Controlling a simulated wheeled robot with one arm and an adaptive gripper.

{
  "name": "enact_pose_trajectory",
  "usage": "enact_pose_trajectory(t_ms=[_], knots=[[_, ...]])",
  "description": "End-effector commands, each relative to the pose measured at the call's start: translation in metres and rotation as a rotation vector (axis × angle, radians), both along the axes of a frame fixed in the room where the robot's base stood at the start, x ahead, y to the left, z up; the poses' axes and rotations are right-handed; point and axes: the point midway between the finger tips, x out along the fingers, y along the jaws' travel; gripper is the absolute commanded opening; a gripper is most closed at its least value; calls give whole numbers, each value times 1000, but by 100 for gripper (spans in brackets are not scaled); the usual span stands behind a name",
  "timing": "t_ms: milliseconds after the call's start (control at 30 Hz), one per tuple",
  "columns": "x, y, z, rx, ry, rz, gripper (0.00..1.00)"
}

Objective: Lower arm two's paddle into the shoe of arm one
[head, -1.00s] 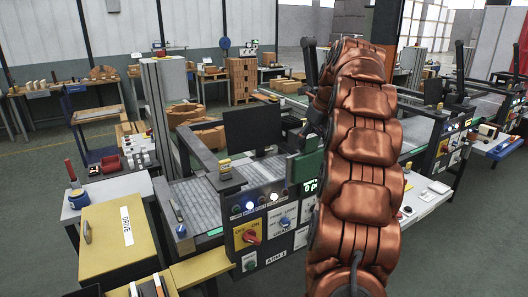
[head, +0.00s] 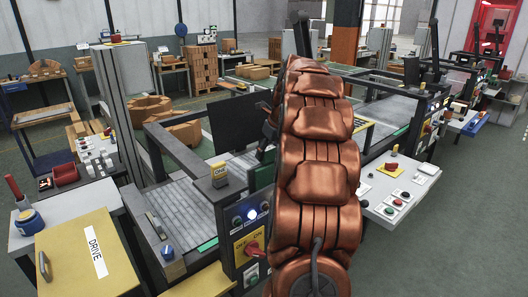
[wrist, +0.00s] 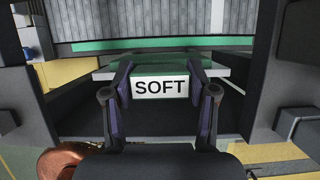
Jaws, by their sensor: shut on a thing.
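In the wrist view, my gripper (wrist: 161,84) is shut on a piece with a white label reading SOFT (wrist: 161,88) and a green top. A pale flat plate shows beside and behind it. My copper arm hides the gripper and the held piece in the head view. I cannot make out which part is arm two's paddle or arm one's shoe.
A yellow box marked DRIVE (head: 85,262) is at the lower left. A control panel with a red knob (head: 252,249) faces me beside my arm. A white button panel (head: 398,192) sits to the right. Open green floor (head: 440,240) lies at the lower right.

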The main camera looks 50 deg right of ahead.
Motion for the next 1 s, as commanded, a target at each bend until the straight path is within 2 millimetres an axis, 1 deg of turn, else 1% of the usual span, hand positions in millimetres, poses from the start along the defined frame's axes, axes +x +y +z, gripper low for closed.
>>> enact_pose_trajectory(t_ms=[567, 600, 1000], knots=[[4, 2, 4, 2, -3, 5, 0], [3, 2, -2, 3, -2, 6, 0], [4, 1, -31, 1, -4, 5, 0]])
